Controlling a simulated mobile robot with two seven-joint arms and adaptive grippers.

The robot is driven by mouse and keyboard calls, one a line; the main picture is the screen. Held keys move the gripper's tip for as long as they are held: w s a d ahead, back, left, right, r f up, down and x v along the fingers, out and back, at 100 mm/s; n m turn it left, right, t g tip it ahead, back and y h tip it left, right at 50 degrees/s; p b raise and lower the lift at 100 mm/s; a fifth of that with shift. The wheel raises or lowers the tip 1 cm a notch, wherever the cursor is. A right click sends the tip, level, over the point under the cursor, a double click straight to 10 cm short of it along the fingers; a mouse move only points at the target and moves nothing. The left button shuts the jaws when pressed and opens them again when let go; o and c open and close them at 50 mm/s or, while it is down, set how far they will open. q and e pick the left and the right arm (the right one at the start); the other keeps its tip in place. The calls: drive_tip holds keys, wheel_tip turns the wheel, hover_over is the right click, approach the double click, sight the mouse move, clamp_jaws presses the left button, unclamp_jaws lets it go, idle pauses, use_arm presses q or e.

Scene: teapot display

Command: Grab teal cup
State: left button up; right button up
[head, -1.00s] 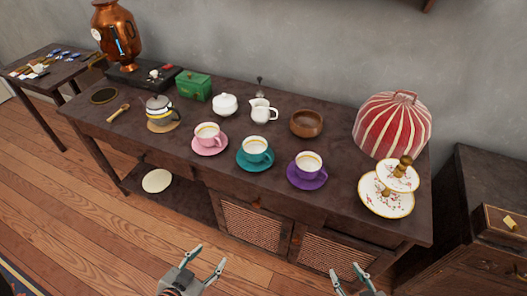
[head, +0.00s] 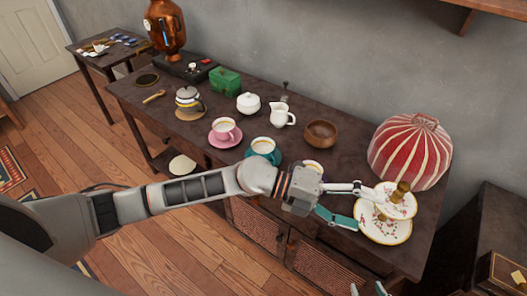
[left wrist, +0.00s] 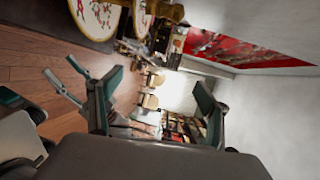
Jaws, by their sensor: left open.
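The teal cup (head: 263,146) stands upright on its teal saucer (head: 277,158) on the dark sideboard. My left arm passes in front of it and hides the saucer's lower part. My left gripper (head: 364,208) is open and empty, to the right of the teal cup and close to the tiered plate stand. Its spread fingers also show in the left wrist view (left wrist: 140,92), where the teal cup is not visible. My right gripper (head: 368,289) shows only its fingertips at the bottom edge. They are apart with nothing seen between them.
The purple cup (head: 313,166) is mostly hidden behind my left gripper. A pink cup (head: 223,127), white creamer (head: 283,113) and wooden bowl (head: 320,134) stand nearby. The two-tier plate stand (head: 385,229) and red striped dome (head: 411,150) crowd the right end.

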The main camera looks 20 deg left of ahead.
use_arm(q)
drive_tip(key=w+a+f+m+y, duration=0.3)
drive_tip(key=a+f+y, duration=0.1)
drive_tip(key=a, duration=0.1)
drive_tip(key=t+y+p, duration=0.1)
drive_tip(key=t+y, duration=0.3)
drive_tip(key=y, duration=0.7)
approach(262, 143)
drive_tip(key=s+d, duration=0.1)
drive_tip(key=s, duration=0.1)
drive_tip(key=shift+m, duration=0.4)
drive_tip(key=shift+p+x, duration=0.4)
drive_tip(key=shift+x, duration=2.8)
drive_tip(key=shift+s+d, duration=0.1)
drive_tip(key=shift+d, duration=0.1)
drive_tip(key=c, duration=1.3)
